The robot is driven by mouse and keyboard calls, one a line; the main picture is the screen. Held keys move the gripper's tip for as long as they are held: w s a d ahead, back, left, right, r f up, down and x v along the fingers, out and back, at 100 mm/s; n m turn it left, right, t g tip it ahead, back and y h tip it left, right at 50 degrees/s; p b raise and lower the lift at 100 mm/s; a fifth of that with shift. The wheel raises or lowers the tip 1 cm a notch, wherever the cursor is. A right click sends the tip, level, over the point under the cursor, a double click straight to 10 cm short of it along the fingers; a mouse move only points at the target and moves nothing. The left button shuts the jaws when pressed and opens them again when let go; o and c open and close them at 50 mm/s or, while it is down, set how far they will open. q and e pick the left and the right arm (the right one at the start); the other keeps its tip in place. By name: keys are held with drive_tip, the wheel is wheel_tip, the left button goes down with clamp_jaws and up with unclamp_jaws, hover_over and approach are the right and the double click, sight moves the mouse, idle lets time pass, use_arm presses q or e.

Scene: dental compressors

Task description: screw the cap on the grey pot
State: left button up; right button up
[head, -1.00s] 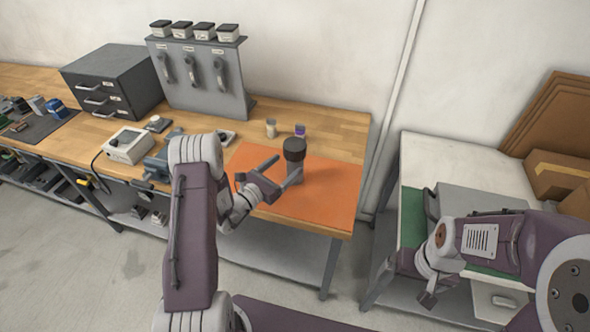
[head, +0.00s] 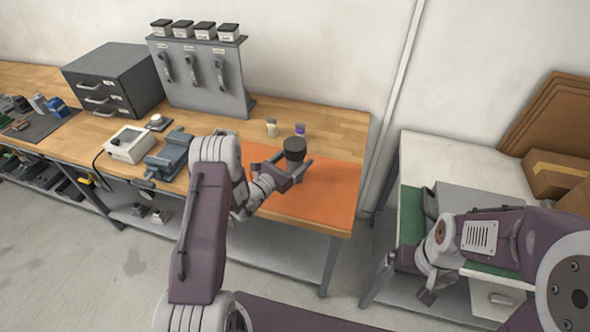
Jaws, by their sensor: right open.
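The grey pot (head: 294,166) stands upright on the orange mat (head: 325,200) at the right end of the wooden bench. A wide dark cap (head: 294,145) sits on its top; I cannot tell how tight it is. My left gripper (head: 289,166) is low at the pot, with its open fingers one on each side of the body, below the cap. The fingers hide part of the pot, and contact cannot be made out. My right gripper (head: 409,279) is open and empty, in front of the white table at the right, far from the pot.
Two small jars (head: 271,127) (head: 300,130) stand just behind the mat. A vise (head: 170,158), a white meter box (head: 128,144), a grey rack (head: 203,80) and a drawer cabinet (head: 113,80) are to the left. Cardboard (head: 555,165) lies at the far right. The mat's right side is clear.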

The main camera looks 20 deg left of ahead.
sight(297, 149)
use_arm(q)
clamp_jaws()
drive_tip(key=shift+r, duration=0.1)
drive_tip(key=shift+r, duration=0.85)
drive_tip(key=r, duration=0.2)
drive_tip(key=shift+d+r, duration=0.3)
drive_tip(key=s+d+r+b, duration=0.1)
drive_tip(key=d+r, duration=0.5)
drive_tip(key=d, duration=0.5)
drive_tip(key=shift+s+r, duration=0.25)
drive_tip(key=shift+r, duration=0.05)
